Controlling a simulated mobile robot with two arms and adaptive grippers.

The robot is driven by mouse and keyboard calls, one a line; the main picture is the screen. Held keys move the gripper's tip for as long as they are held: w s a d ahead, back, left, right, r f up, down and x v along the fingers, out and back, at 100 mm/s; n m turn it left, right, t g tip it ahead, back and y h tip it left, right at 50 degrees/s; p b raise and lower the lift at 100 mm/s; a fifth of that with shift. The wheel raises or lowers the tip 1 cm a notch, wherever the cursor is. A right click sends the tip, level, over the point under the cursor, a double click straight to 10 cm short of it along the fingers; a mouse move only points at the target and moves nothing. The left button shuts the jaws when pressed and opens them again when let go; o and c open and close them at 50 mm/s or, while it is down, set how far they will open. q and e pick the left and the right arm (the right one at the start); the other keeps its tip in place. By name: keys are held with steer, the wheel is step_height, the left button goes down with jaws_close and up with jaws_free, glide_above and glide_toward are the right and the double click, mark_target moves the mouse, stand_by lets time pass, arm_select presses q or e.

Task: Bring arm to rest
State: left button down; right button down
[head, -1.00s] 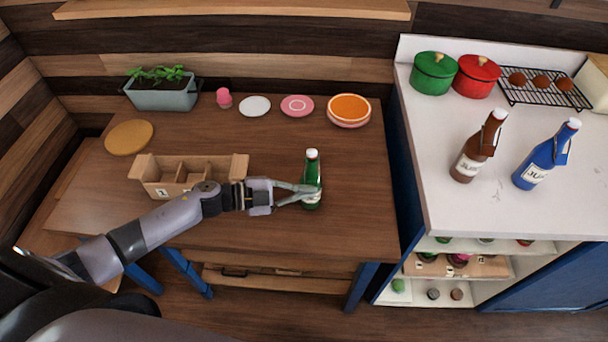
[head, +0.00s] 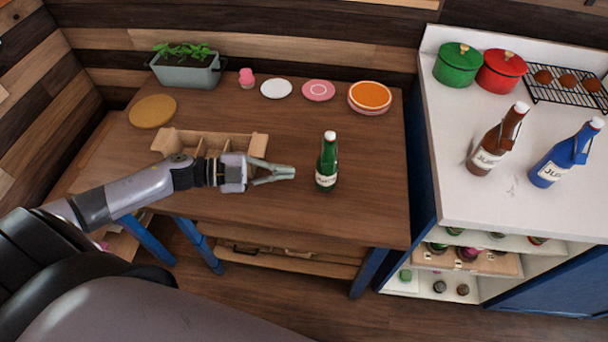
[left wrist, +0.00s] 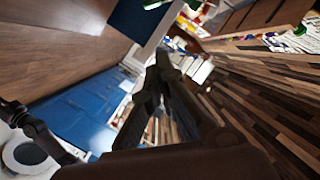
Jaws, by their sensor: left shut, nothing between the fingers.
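My left arm (head: 130,191) reaches in from the left over the wooden table (head: 240,211). My left gripper (head: 287,174) is shut and empty, above the table. A green bottle (head: 328,165) with a white cap stands upright to the right of the fingertips, with a gap between them. The gripper's dark fingers (left wrist: 162,62) also show in the left wrist view, closed together with nothing held. My right gripper is not in view.
A wooden divided box (head: 215,143) stands behind my left forearm. Plates, bowls (head: 369,97) and a planter (head: 186,70) line the table's back. The white counter (head: 500,205) at right holds brown (head: 499,139) and blue (head: 563,155) bottles and pots. The table's front right is clear.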

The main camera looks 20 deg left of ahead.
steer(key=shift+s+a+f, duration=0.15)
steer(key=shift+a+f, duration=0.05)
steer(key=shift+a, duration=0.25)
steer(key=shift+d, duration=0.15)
